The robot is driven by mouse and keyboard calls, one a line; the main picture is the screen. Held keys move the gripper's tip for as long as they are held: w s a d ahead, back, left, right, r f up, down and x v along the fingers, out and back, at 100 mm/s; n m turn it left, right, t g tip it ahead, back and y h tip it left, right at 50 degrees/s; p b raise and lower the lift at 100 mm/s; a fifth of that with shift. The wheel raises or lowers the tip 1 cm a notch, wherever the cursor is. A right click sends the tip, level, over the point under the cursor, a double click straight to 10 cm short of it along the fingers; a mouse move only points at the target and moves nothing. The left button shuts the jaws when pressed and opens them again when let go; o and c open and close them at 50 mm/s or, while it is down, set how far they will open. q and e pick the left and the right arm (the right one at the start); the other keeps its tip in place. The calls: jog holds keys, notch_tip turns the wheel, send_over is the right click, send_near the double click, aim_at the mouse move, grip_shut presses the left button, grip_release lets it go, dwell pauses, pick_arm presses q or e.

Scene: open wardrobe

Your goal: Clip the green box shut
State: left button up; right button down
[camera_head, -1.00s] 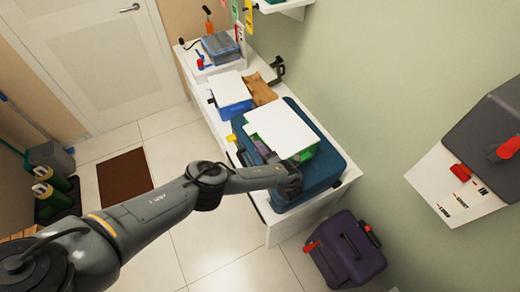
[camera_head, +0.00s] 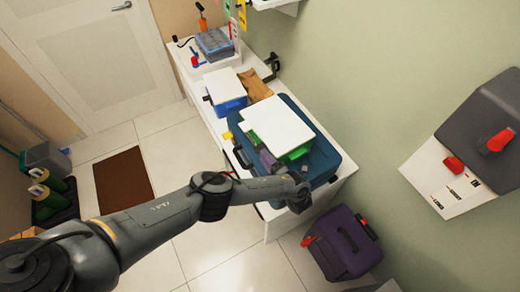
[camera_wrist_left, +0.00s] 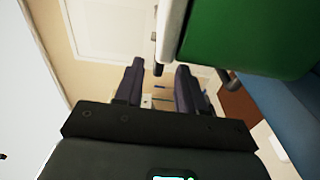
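The green box (camera_head: 297,153) with a white lid (camera_head: 277,127) sits on a dark blue case (camera_head: 322,160) on the white cabinet. In the left wrist view the green box (camera_wrist_left: 250,35) fills the upper right, with its pale lid edge (camera_wrist_left: 172,30) and small dark clip-like parts (camera_wrist_left: 232,80). I cannot tell whether they are fastened. My left gripper (camera_head: 268,160) is beside the box's near side. In its wrist view the two fingers (camera_wrist_left: 157,90) are apart with nothing between them. My right gripper is not in view.
A blue box with a white lid (camera_head: 224,90) and a brown item (camera_head: 255,86) lie farther back on the cabinet. A purple case (camera_head: 342,245) stands on the floor in front. A grey wall unit with red handles (camera_head: 480,130) is at the right.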

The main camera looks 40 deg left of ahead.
pick_arm(q)
jog(key=shift+p+v, duration=0.45)
jog(key=shift+v, duration=1.55)
